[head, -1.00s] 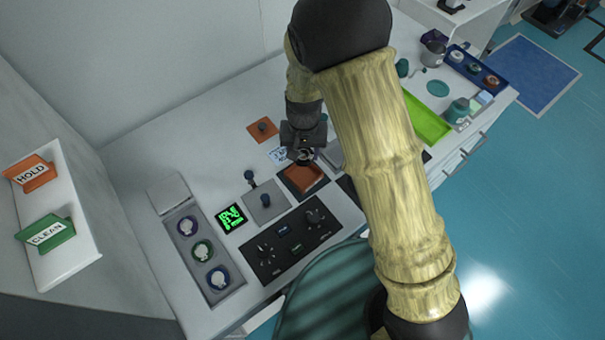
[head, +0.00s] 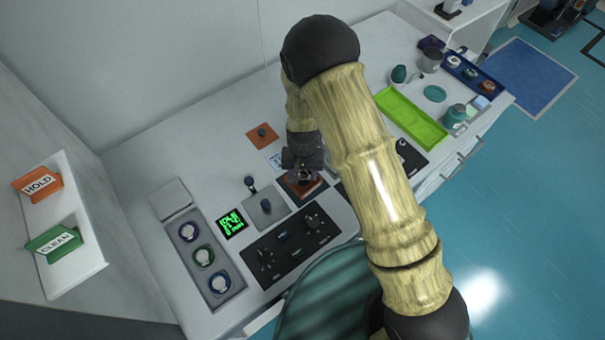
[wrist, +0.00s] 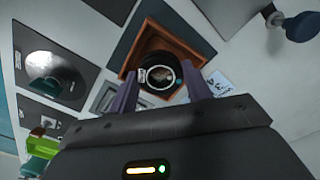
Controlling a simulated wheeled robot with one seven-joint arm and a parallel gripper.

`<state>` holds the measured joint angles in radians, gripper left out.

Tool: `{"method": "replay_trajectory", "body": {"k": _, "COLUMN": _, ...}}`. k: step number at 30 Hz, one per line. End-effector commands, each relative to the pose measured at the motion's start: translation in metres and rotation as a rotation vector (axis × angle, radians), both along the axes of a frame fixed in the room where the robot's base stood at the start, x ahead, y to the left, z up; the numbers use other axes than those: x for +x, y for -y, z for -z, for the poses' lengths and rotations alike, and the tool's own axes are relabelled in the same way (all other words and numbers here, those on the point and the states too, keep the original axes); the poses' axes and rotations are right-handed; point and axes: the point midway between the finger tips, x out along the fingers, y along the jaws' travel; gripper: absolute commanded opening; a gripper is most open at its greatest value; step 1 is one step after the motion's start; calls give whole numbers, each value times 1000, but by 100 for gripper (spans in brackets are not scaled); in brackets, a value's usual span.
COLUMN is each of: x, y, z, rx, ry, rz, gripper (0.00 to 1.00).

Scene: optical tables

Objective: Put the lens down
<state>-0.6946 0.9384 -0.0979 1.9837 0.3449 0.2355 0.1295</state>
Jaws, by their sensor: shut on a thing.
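My gripper (wrist: 161,82) is shut on the lens (wrist: 160,74), a round black-rimmed disc between its two fingers in the wrist view. Behind the lens in that view is a square brown-orange tray (wrist: 135,58), and the lens overlaps its middle. I cannot tell whether the lens touches the tray floor. In the head view my gripper (head: 303,174) is right over the brown tray (head: 314,191) and hides much of it. The lens is not clear there.
A grey plate with a dark knob (head: 267,206) lies left of the tray. A black control panel (head: 290,243) is in front. A grey holder (head: 217,255) with several round pieces stands at left. A lime green tray (head: 412,117) lies at right, beyond my arm.

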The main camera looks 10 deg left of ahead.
Motion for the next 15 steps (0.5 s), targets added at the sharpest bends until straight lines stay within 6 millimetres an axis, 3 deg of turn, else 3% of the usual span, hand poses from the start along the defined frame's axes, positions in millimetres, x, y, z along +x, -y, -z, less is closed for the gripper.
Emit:
{"method": "replay_trajectory", "body": {"k": 5, "x": 0, "y": 1, "z": 17, "rx": 0, "ry": -1, "rz": 1, "gripper": 22}}
{"method": "replay_trajectory", "body": {"k": 15, "x": 0, "y": 0, "z": 21, "rx": 0, "ry": 0, "rz": 1, "gripper": 22}}
